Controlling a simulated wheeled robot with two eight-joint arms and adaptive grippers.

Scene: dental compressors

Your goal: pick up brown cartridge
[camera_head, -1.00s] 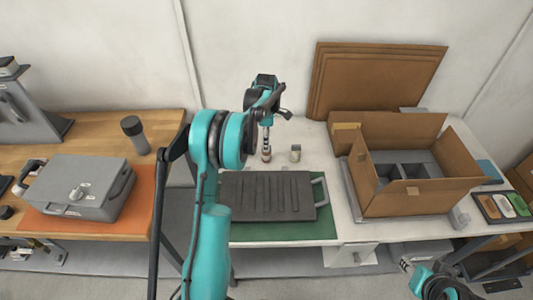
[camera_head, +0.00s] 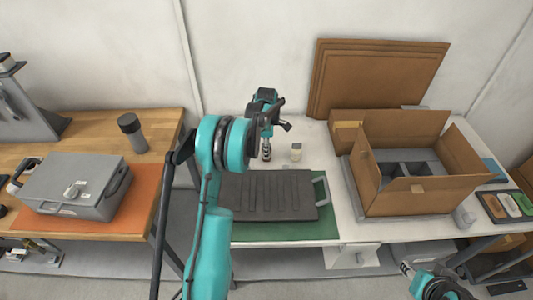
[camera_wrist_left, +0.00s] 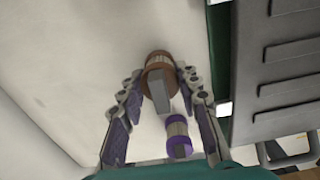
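The brown cartridge (camera_wrist_left: 158,64) stands on the white table in the left wrist view, with a grey part in front of it. In the head view the brown cartridge (camera_head: 266,157) shows only in part below my left gripper (camera_head: 266,146). In the left wrist view my left gripper (camera_wrist_left: 161,75) has its fingers spread, with the brown cartridge between and just beyond the tips; I cannot tell if they touch it. A purple-banded cartridge (camera_wrist_left: 178,138) is close by. My right arm shows at the bottom right of the head view; its gripper's state is unclear.
A small light-coloured cartridge (camera_head: 296,152) stands right of my left gripper. A dark ribbed case (camera_head: 268,196) lies on a green mat (camera_head: 285,231) in front. An open cardboard box (camera_head: 420,195) is on the right. A grey case (camera_head: 72,185) sits on the wooden table.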

